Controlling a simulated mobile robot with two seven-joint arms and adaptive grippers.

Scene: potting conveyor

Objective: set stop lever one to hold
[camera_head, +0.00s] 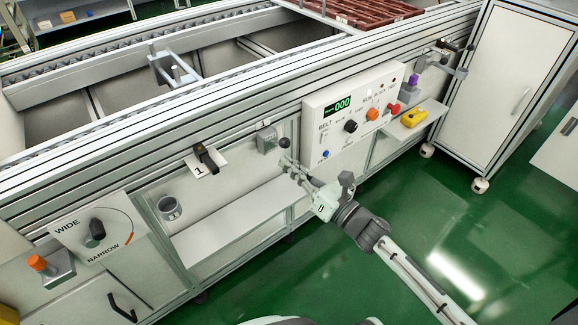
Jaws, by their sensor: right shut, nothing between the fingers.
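Stop lever one (267,142) is a small grey housing on the conveyor's front panel, under a small plate marked 1. Its round black knob (284,143) sticks out to the right of the housing. My right gripper (287,166) reaches in from the lower right. Its fingers are shut and empty, with the tips just below the knob. I cannot tell whether they touch it. No hold marking is readable. My left gripper is not in view.
A black clip on a plate marked 1 (199,171) sits left of the lever. A control box (326,125) with display and buttons is to the right.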

